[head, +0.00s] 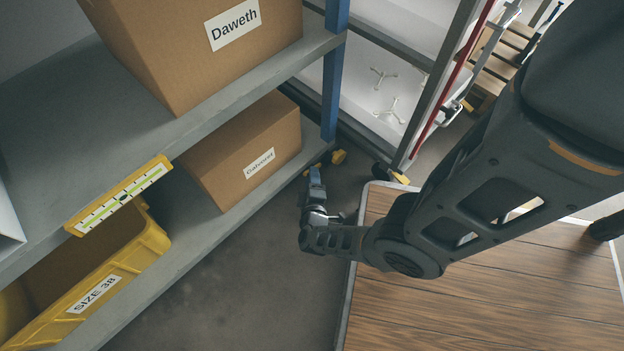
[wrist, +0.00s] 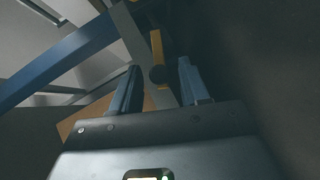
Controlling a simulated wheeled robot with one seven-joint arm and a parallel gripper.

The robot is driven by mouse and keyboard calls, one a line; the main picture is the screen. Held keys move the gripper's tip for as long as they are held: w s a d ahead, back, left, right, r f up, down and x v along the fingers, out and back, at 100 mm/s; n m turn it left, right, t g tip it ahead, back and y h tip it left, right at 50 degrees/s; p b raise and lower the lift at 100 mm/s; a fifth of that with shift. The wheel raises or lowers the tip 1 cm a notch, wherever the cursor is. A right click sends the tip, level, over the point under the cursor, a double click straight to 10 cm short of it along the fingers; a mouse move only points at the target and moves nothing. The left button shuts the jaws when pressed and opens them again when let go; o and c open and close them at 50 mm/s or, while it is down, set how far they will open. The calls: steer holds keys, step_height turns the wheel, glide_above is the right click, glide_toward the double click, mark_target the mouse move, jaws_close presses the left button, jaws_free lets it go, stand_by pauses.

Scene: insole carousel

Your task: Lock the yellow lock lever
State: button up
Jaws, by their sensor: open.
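A small yellow lever (head: 338,157) shows low by the foot of the shelf's blue post in the head view. In the wrist view a narrow yellow piece (wrist: 157,46), which looks like the lever, stands ahead of my fingertips with a dark round part below it. My gripper (head: 316,178) points away from me, low beside the post foot in the head view. Its two blue-grey fingers (wrist: 158,77) are apart in the wrist view, with nothing held between them. Whether a finger touches the lever, I cannot tell. My gripper partly hides the area at the post foot.
The grey shelf (head: 240,98) on the left carries cardboard boxes (head: 245,150) and a yellow bin (head: 110,270). Its blue post (head: 334,90) rises close to my gripper. A wood-topped surface (head: 480,300) lies right. Another yellow piece (head: 400,178) is at the rack foot. Grey floor (head: 260,270) is clear.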

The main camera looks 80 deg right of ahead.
steer(key=shift+w+d+f, duration=0.1)
steer(key=shift+d+f, duration=0.05)
steer(key=shift+d, duration=0.35)
jaws_close()
stand_by(0.3)
